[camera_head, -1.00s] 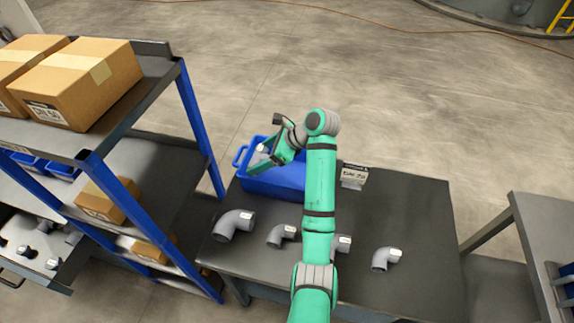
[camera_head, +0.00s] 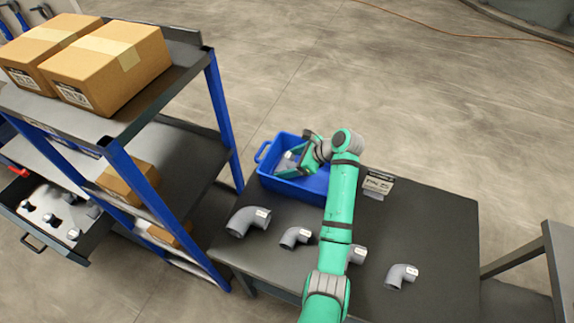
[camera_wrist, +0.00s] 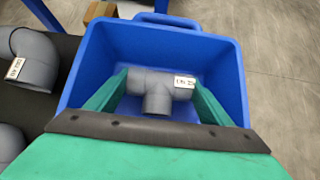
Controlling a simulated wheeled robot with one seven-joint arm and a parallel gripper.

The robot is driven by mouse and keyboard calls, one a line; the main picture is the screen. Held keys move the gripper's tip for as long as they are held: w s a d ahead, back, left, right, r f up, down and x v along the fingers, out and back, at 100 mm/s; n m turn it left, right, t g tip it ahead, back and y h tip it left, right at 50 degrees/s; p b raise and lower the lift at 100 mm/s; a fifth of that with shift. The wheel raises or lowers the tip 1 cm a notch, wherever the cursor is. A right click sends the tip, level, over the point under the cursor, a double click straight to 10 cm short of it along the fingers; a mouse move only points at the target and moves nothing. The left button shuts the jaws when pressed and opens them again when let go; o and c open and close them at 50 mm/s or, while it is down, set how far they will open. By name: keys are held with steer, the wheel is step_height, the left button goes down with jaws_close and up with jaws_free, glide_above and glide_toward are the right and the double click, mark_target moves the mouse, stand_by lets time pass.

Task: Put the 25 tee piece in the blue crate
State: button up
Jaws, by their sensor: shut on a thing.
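A grey tee piece (camera_wrist: 157,88) with a small white label sits between the two green fingers of my gripper (camera_wrist: 150,95) in the wrist view. My gripper is shut on it. In the head view my gripper (camera_head: 291,165) reaches into the blue crate (camera_head: 265,182), and the tee piece shows there small and partly covered. The crate stands at the back left of the dark table. In the wrist view the crate's walls (camera_wrist: 228,70) surround the tee piece, over or inside the crate; its exact height above the floor is hard to tell.
Several grey elbow pipes, such as the large one (camera_head: 247,222) and a right one (camera_head: 401,276), lie on the table (camera_head: 440,235). A label stand (camera_head: 378,183) is right of the crate. A blue-framed shelf (camera_head: 222,115) with cardboard boxes (camera_head: 110,65) stands left.

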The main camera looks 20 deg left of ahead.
steer(key=shift+f, duration=0.5)
steer(key=shift+f, duration=0.1)
steer(key=o, duration=1.1)
steer(key=v, duration=1.2)
